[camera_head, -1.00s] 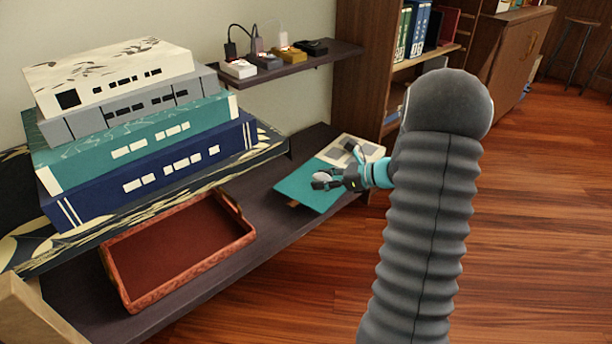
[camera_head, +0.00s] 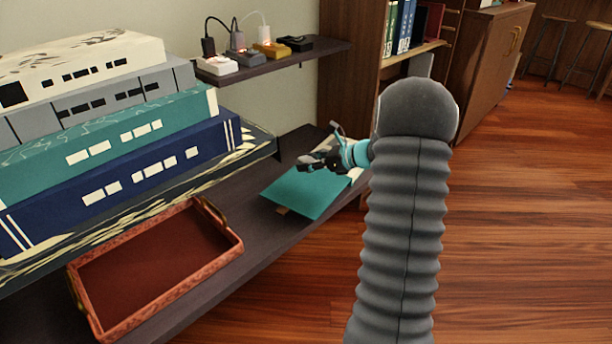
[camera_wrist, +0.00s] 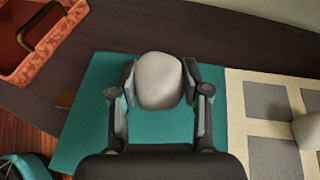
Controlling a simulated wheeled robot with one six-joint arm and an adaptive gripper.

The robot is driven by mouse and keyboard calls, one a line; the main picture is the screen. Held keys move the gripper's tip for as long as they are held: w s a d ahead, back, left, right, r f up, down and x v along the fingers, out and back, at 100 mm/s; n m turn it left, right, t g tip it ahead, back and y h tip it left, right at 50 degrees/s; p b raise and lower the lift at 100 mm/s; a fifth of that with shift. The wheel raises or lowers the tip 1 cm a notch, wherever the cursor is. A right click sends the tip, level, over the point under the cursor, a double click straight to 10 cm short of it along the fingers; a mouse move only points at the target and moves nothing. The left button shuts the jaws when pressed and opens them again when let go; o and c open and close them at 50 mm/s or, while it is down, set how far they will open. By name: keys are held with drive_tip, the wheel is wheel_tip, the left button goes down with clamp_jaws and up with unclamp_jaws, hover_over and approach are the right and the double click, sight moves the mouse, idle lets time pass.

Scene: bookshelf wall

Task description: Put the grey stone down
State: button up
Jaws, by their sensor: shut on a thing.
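My gripper (camera_head: 308,163) is shut on a pale grey stone (camera_wrist: 159,80), which sits between its two fingers in the wrist view. The stone is hard to make out in the head view. The gripper is above a flat teal sheet (camera_head: 310,197) on the dark shelf. The teal sheet (camera_wrist: 85,140) also lies behind the held stone in the wrist view. I cannot tell how high the stone is above it. A second pale stone (camera_wrist: 308,132) rests on the cream board with grey squares (camera_wrist: 237,110), to the right of the teal sheet.
A red tray (camera_head: 230,246) with handles stands empty on the dark shelf (camera_head: 225,185), left of the teal sheet. A stack of big box-like books (camera_head: 130,160) stands behind it. A small upper shelf (camera_head: 330,54) holds chargers. Open floor (camera_head: 510,230) lies to the right.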

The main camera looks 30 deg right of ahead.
sight(306, 180)
drive_tip(key=shift+w+a+f, duration=0.25)
drive_tip(key=shift+w+f, duration=0.1)
drive_tip(key=shift+w, duration=0.15)
drive_tip(key=shift+f+b, duration=0.45)
drive_tip(key=shift+f, duration=1.5)
drive_tip(key=o, duration=1.3)
drive_tip(key=shift+f, duration=0.1)
